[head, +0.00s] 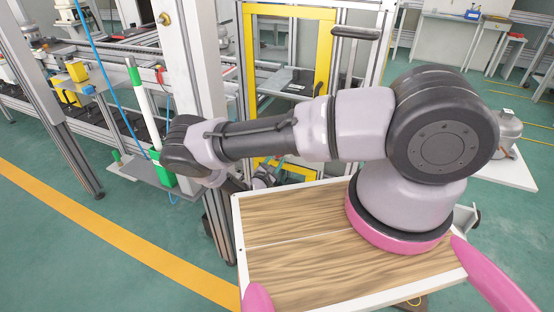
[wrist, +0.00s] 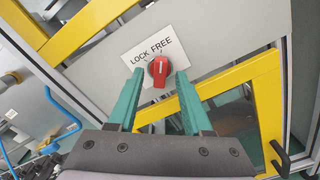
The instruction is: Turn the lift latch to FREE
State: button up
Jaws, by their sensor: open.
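The lift latch is a red rotary knob (wrist: 159,70) on a grey panel (wrist: 215,40) in the wrist view. A white label (wrist: 150,47) beside it reads LOCK on the left and FREE on the right. A pale pointer line on the knob points roughly up towards the label; I cannot tell exactly which word it marks. My gripper (wrist: 160,76) is open, with its two teal fingers on either side of the knob. A gap shows between each finger and the knob, and their distance from the panel is unclear. The knob cannot be made out in the head view.
A yellow frame (wrist: 262,110) borders the panel, with a black handle (wrist: 279,158) at lower right. In the head view, a white post (head: 185,60) stands behind my arm, beside a yellow-framed door (head: 248,60). A wooden-topped surface (head: 290,270) lies under my arm's base.

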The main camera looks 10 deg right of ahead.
jog(key=v, duration=1)
jog(key=shift+s+a, duration=0.1)
jog(key=shift+s, duration=0.05)
